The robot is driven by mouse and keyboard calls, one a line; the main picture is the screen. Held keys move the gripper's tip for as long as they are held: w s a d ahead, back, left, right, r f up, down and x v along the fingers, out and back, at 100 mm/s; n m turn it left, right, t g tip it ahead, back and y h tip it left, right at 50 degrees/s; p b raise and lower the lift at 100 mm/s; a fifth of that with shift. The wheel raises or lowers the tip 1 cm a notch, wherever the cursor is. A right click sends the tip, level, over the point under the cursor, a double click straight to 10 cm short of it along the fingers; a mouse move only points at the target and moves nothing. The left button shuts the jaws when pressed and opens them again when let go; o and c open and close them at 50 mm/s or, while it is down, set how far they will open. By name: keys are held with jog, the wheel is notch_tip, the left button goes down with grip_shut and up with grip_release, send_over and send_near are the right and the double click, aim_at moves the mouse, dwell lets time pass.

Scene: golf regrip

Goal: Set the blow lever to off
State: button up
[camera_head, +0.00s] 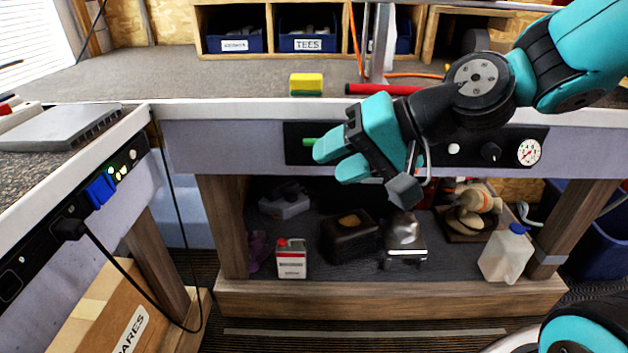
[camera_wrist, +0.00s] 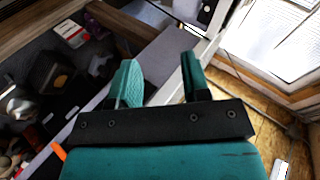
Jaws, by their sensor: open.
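A green lever (camera_head: 309,142), which looks like the blow lever, shows as a short bar on the black control panel (camera_head: 294,155) on the bench front. Most of its length and mount are hidden behind my gripper, so I cannot read its setting. My gripper (camera_head: 332,163) is in front of that panel, its fingertips just right of and below the visible green end. I cannot tell whether they touch it. In the wrist view my gripper (camera_wrist: 160,80) is open, with nothing seen held between the fingers.
The panel's right part has a white knob (camera_head: 454,148), a black knob (camera_head: 491,152) and a gauge (camera_head: 529,152). A yellow-green sponge (camera_head: 306,84) and a red rod (camera_head: 380,89) lie on the bench top. Below, the shelf holds a can (camera_head: 291,260) and a jug (camera_head: 506,255).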

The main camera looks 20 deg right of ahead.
jog(key=w+d+f+m+t+h+b, duration=0.2)
jog(key=w+d+f+m+t+b, duration=0.75)
jog(key=d+m, duration=0.2)
jog(key=shift+g, duration=0.45)
jog(key=p+x, duration=0.3)
jog(key=x, duration=0.2)
jog(key=p+x, duration=0.3)
jog(key=x, duration=0.3)
jog(key=r+p+x, duration=0.1)
jog(key=p+x, duration=0.3)
jog(key=x, duration=0.2)
jog(key=shift+w+d, duration=0.3)
grip_shut()
